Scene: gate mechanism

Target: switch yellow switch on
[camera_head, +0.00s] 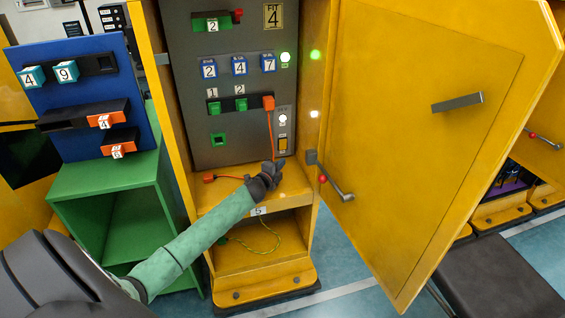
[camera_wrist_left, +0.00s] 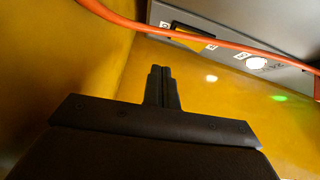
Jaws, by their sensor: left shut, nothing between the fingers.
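The yellow switch (camera_head: 283,145) sits at the bottom of a light grey strip on the right side of the cabinet's grey panel, below a lit white round lamp (camera_head: 283,119). In the left wrist view the yellow switch (camera_wrist_left: 193,37) shows at the top, partly crossed by an orange cable (camera_wrist_left: 225,46). My left gripper (camera_head: 279,163) is shut and empty, just below the switch and in front of the panel. In the wrist view its closed fingertips (camera_wrist_left: 160,70) point toward the strip, apart from the switch as far as I can tell. My right gripper is not in view.
The open yellow cabinet door (camera_head: 420,120), with a handle (camera_head: 337,188), stands close on the right. An orange plug (camera_head: 268,103) hangs its cable near my gripper. Another orange plug (camera_head: 209,178) lies on the cabinet shelf. A green shelf unit (camera_head: 110,190) stands left.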

